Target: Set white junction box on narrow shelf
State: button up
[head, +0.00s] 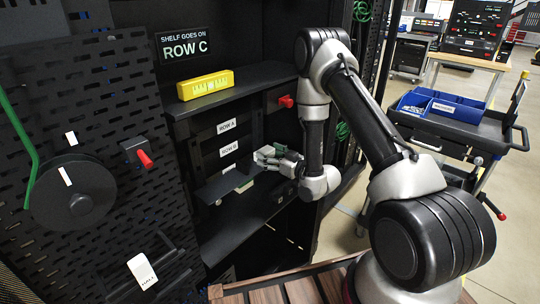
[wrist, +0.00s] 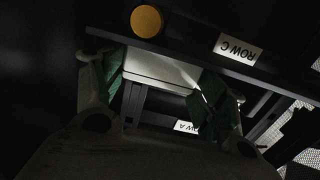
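My gripper (head: 266,163) reaches into the dark rack from the right, close to the ROW B label. In the wrist view its two green-padded fingers (wrist: 162,82) stand on either side of a flat white box (wrist: 160,68), which looks like the white junction box. The pads appear to touch its sides. In the head view the box cannot be made out clearly among the fingers. A dark narrow shelf plate (head: 218,186) lies level in the rack, just left of and below my gripper. Whether the box touches the plate cannot be told.
A yellow level (head: 206,85) lies on the rack's upper ledge, under a ROW C sign (head: 184,44). A red-handled part (head: 286,101) sticks out on the right. A perforated panel with a black reel (head: 74,193) stands at left. A cart with blue bins (head: 438,105) stands at right.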

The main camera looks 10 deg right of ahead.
jog(key=o, duration=0.4)
jog(key=shift+c, duration=0.2)
jog(key=shift+r, duration=0.2)
jog(key=v, duration=1.2)
jog(key=shift+f, duration=0.1)
